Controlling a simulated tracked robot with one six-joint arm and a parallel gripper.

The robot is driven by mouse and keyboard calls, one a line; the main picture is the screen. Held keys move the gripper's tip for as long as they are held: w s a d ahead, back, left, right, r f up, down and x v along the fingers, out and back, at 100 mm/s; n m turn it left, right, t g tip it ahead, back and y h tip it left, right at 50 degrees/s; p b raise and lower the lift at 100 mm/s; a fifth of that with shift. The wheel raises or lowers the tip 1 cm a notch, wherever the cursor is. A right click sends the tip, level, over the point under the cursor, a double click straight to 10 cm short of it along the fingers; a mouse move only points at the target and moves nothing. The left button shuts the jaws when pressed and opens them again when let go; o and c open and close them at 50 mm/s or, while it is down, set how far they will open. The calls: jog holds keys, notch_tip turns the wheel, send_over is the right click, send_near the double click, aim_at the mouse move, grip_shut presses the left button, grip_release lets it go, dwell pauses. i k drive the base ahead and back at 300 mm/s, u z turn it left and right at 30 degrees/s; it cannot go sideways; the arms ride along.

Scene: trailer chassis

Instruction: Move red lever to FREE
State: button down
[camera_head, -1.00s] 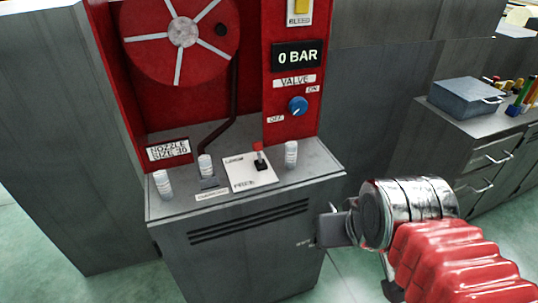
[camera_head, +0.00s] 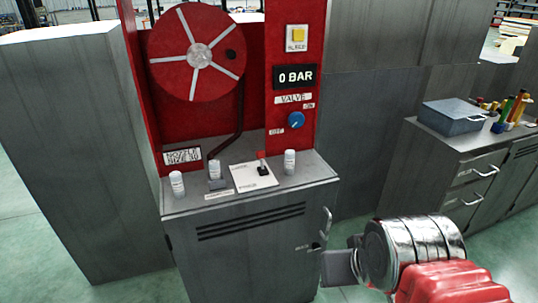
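The red lever (camera_head: 261,157) is a small red-topped stick on a white plate (camera_head: 252,178) on top of the grey cabinet (camera_head: 250,250). The print on the plate is too blurred to read now. My gripper (camera_head: 335,268) is at the lower right, beside the cabinet's right front edge and well below and to the right of the lever. It is apart from the lever. I see its dark end piece from the side and cannot tell whether the fingers are open or shut.
White cylinders (camera_head: 290,162) stand on both sides of the plate. Behind are a red hose reel (camera_head: 190,80), a 0 BAR display (camera_head: 296,77) and a blue valve knob (camera_head: 296,120). A door handle (camera_head: 326,223) sticks up near my gripper. A tool counter (camera_head: 450,140) stands at the right.

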aim_at(260, 154)
jog(key=z, duration=0.65)
jog(key=i, duration=0.85)
jog(key=u, duration=1.25)
jog(key=i, duration=0.5)
jog(key=z, duration=0.1)
